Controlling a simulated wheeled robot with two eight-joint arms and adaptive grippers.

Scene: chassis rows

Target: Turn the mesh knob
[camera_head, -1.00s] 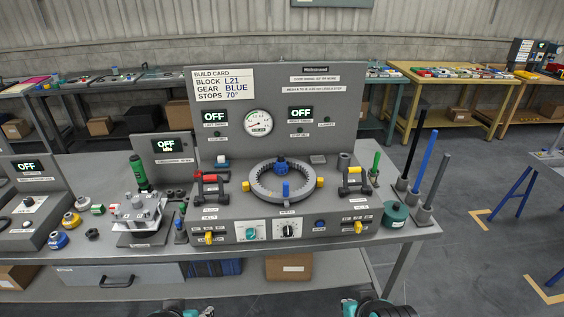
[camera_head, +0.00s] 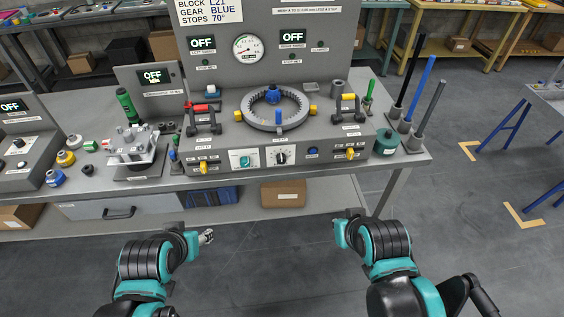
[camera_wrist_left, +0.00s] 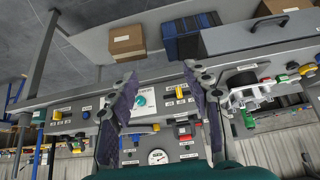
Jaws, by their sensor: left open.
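The front panel of the grey bench unit carries a teal knob (camera_head: 244,160) and a black pointer knob (camera_head: 281,157), side by side on white plates. Their labels are too small to read, so I cannot tell which is the mesh knob. The teal knob also shows in the left wrist view (camera_wrist_left: 141,100), between my fingers and farther off. My left gripper (camera_head: 207,237) is open and empty, in front of and below the bench edge; its two fingers show in the left wrist view (camera_wrist_left: 162,95). My right gripper (camera_head: 351,213) is mostly hidden by its wrist, in front of the bench.
A toothed grey ring (camera_head: 246,112) with blue parts sits on the unit. Yellow-handled switches (camera_head: 204,167) flank the knobs. A clamp fixture (camera_head: 137,153) stands left; a teal spool (camera_head: 387,142) and upright rods (camera_head: 424,112) stand right. Floor in front is clear.

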